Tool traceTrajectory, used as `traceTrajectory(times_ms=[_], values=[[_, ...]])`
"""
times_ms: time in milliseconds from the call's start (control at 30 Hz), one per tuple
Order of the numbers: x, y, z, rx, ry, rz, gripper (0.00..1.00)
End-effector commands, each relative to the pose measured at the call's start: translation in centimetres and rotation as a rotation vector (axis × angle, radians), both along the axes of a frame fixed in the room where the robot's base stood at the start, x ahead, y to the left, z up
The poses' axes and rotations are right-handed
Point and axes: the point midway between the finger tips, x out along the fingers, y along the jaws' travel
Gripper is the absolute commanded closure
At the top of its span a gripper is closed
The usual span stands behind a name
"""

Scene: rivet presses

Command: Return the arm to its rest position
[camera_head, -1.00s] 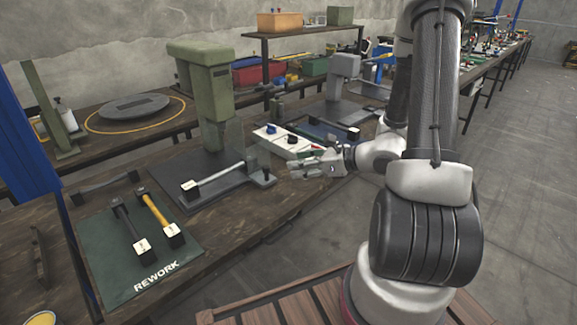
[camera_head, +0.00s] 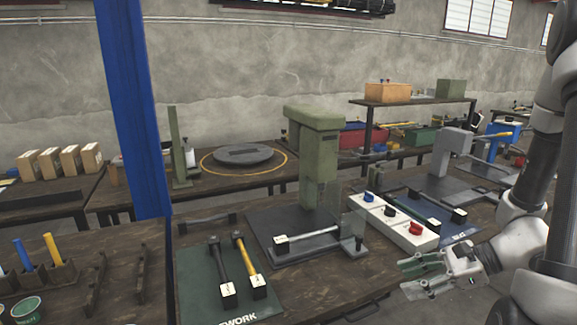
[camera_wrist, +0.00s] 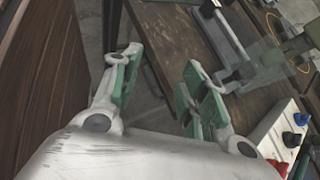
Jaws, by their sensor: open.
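My gripper (camera_head: 428,273) is at the right of the head view, beside the front edge of the workbench (camera_head: 352,291). In the wrist view my gripper (camera_wrist: 158,88) has its two green-padded fingers spread apart with nothing between them. My white and black arm runs up the right edge of the head view. The floor and the bench edge show past the fingers in the wrist view.
A green rivet press (camera_head: 313,150) stands on the bench with a handled tool (camera_head: 306,238) on its base. A white box with coloured knobs (camera_head: 397,224) is near my gripper. Two hammer-like tools lie on the green rework mat (camera_head: 196,290). A grey press (camera_head: 452,150) stands behind.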

Motion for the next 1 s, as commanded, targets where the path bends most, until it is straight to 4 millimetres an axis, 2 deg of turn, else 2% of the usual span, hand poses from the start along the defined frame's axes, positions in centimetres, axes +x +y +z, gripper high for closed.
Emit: traceTrajectory(times_ms=[100, 200, 300, 500, 600, 700, 800, 1000], values=[[-4.1, -1.0, 1.8, -0.167, -0.092, 0.306, 0.56], [-6.8, -2.9, 3.3, -0.328, -0.171, 0.560, 0.56], [-8.3, -5.3, 5.3, -0.503, -0.258, 0.803, 0.56], [-8.8, -9.4, 10.9, -0.869, -0.434, 1.186, 0.56], [-8.4, -10.3, 14.2, -1.041, -0.528, 1.309, 0.56], [-8.3, -10.1, 17.1, -1.170, -0.624, 1.370, 0.56], [-8.3, -9.0, 19.0, -1.240, -0.719, 1.378, 0.56], [-8.3, -7.6, 20.6, -1.288, -0.824, 1.390, 0.56]])
